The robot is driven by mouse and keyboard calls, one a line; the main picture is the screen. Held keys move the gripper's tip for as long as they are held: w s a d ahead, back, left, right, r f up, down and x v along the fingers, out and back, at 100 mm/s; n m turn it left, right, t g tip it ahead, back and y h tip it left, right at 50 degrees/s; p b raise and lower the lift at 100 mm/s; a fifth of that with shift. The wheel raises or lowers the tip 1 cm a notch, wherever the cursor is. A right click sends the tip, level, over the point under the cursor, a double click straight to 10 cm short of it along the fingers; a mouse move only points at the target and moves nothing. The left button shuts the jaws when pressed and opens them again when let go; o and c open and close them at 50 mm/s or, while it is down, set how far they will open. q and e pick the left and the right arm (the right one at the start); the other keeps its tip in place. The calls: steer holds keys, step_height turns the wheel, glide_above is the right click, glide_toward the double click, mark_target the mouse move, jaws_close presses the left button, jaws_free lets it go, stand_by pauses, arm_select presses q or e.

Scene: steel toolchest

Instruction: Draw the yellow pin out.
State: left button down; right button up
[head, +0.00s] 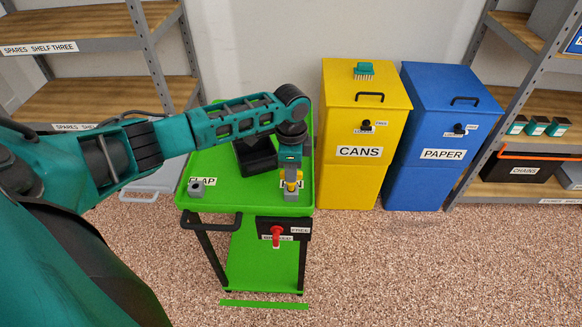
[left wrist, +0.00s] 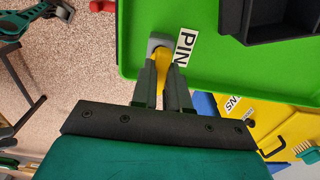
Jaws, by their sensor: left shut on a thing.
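The yellow pin (head: 292,184) stands at the front right of the green cart top, at a grey block (head: 291,197). In the left wrist view the pin (left wrist: 163,57) runs from the grey block (left wrist: 156,43) to between my fingers. My left gripper (head: 291,178) is above the block and shut on the pin. It shows in the left wrist view too (left wrist: 164,88), with a finger on each side of the pin. The pin's lower end is hidden, so I cannot tell how deep it sits. A PIN label (left wrist: 185,47) lies beside the block. My right gripper is not in view.
The green cart top (head: 235,192) also bears a black bin (head: 246,168) and a small grey block (head: 196,188). A red handle (head: 276,236) is on the cart's front. Yellow CANS (head: 358,180) and blue PAPER (head: 440,180) cabinets stand right of it. Open floor lies in front.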

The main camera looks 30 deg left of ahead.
arm_select(q)
steer(key=shift+f+b, duration=0.5)
steer(key=shift+f, duration=0.8)
steer(key=c, duration=1.1)
jaws_free()
steer(key=shift+o, duration=0.2)
steer(key=shift+r, duration=0.1)
step_height(320, 180, up, 13)
steer(key=p, duration=0.1)
steer(key=shift+p, duration=0.3)
